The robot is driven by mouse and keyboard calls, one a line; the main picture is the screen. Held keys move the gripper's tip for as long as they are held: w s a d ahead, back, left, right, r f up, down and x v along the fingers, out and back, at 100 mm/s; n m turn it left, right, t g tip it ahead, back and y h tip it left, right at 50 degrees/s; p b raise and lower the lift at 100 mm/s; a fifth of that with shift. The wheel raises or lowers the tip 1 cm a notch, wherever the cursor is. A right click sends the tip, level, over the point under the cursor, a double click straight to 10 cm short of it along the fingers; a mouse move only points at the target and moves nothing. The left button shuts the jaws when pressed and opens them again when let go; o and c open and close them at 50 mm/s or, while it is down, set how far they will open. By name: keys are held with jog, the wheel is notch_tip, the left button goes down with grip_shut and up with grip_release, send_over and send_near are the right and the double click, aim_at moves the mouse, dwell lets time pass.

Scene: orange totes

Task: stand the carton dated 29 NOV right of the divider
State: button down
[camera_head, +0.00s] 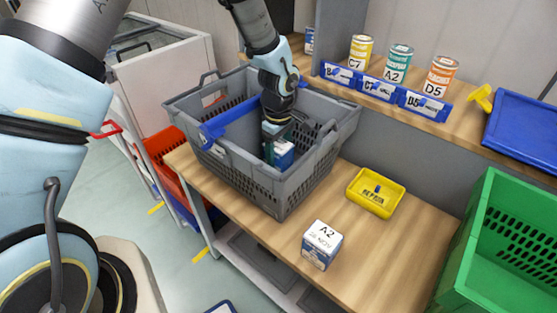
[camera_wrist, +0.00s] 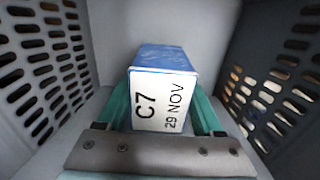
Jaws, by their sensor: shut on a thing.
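The carton (camera_wrist: 160,95) marked C7 and 29 NOV is blue and white. It is between the teal fingers of my gripper (camera_wrist: 165,115), which is shut on it. In the head view my gripper (camera_head: 275,135) reaches down into the grey crate (camera_head: 290,190), and part of the carton (camera_head: 284,155) shows beside the fingers. A blue divider (camera_head: 232,120) crosses the crate; the carton is to its right. Whether the carton touches the crate floor cannot be told.
Another carton (camera_head: 321,245) marked A2 stands on the wooden bench, in front of a yellow tray (camera_head: 375,205). Cans C7 (camera_head: 360,50), A2 (camera_head: 398,62) and D5 (camera_head: 440,75) stand on the shelf behind blue label holders. A green crate (camera_head: 500,230) is at the right.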

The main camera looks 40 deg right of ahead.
aim_at(279, 163)
jog(key=shift+f+p, duration=0.3)
jog(key=shift+f, duration=1.3)
jog(key=shift+f, duration=0.1)
jog(key=shift+c, duration=0.2)
grip_release()
notch_tip(279, 163, up, 12)
jog(key=b, duration=0.3)
jog(key=shift+b, duration=0.3)
